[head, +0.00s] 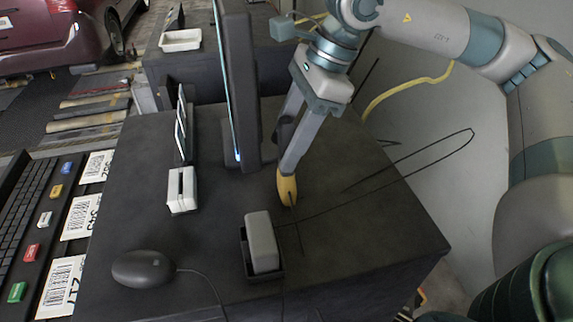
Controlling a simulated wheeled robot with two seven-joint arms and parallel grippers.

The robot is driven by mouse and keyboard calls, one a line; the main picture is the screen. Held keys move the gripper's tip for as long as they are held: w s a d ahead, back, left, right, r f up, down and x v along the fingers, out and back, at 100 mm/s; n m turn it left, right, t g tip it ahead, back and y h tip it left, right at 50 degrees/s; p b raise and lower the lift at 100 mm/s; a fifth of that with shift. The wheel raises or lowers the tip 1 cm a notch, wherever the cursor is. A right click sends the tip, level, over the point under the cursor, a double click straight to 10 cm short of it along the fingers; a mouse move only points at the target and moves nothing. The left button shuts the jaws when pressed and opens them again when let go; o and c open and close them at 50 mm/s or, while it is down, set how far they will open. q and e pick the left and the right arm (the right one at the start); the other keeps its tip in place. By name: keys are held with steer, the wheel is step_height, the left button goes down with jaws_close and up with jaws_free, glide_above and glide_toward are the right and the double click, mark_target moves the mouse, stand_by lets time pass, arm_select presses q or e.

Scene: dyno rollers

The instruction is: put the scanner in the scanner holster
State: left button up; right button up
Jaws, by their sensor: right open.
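A light grey rounded block, which looks like the scanner (262,240), stands upright in a small black open-topped box, which looks like the scanner holster (247,262), near the front of the dark desk. Its lower part is hidden by the box walls. My right gripper (287,190) reaches down from above, just behind the block and apart from it. Its yellow fingertips are low over the desk, seen nearly edge-on, and it is open with nothing visible in it. My left gripper is out of view.
A dark monitor (232,85) stands beside my right gripper. A white slotted stand (182,190) and black mouse (142,268) are left on the desk (360,250). A thin black cord (425,152) loops at right. A keyboard (22,205) is far left.

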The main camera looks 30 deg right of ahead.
steer(key=shift+a+f, duration=0.1)
steer(key=shift+f, duration=0.1)
stand_by(0.3)
jaws_close()
